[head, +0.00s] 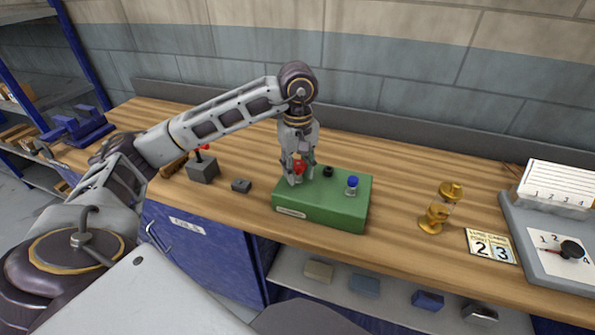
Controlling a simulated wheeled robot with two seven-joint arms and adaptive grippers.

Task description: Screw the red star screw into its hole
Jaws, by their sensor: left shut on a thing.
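My left gripper (299,175) points down over the left part of the green block (320,214). It is shut on the red star screw (299,167), whose red head shows between the fingers. The screw's lower end and its hole are hidden by the fingers, so I cannot tell how deep it sits. On the block's top are also a black round piece (328,171) and a blue-capped screw (352,184) standing upright at the right. My right gripper is not in view.
Left of the block are a small dark piece (241,186) and a grey block with a red-topped lever (203,170). On the right stand a brass object (440,208), a number card (491,246) and a dial panel (562,251). The wood between block and brass object is clear.

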